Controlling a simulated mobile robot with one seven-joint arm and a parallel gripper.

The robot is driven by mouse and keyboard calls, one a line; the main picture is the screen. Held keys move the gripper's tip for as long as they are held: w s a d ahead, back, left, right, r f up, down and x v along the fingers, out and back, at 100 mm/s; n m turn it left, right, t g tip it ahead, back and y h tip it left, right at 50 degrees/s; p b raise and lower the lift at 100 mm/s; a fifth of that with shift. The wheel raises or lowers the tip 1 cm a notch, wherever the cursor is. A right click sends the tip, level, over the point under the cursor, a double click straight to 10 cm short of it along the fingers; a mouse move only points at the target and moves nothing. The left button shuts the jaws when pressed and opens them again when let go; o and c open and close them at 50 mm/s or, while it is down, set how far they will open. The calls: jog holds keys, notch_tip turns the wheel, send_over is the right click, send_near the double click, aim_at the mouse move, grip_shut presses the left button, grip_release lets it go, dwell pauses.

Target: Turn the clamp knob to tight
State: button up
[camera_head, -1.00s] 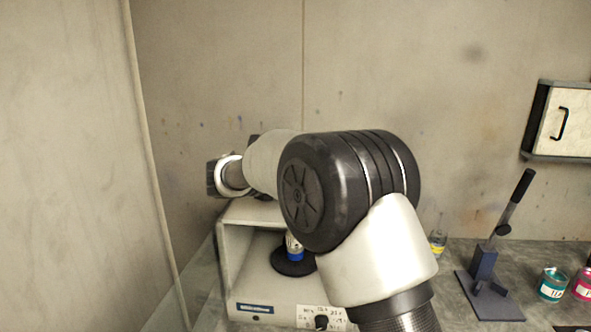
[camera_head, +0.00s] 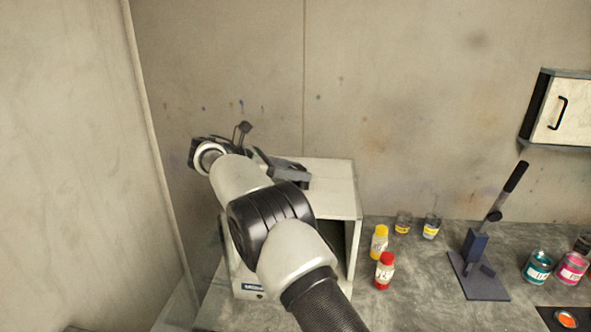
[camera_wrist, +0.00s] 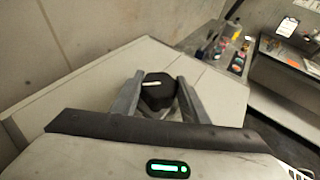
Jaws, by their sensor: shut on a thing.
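The clamp knob (camera_wrist: 158,92) is black with a short white mark on its top face. In the wrist view the mark lies nearly horizontal. My gripper (camera_wrist: 160,88) has one grey finger on each side of the knob and is shut on it. In the head view my gripper (camera_head: 292,174) is low over the top of a pale box (camera_head: 335,180), and I cannot make out the knob there. Any tight or loose marking around the knob cannot be read.
A yellow-capped bottle (camera_head: 379,243) and a red-capped bottle (camera_head: 385,272) stand right of the box. A lever press (camera_head: 480,265) and paint cans (camera_head: 538,267) stand farther right. A wall cabinet (camera_head: 560,110) hangs above. Walls rise behind and left.

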dwell(0.4)
jog(key=o, duration=1.1)
jog(key=shift+d, duration=0.1)
jog(key=shift+r, duration=0.1)
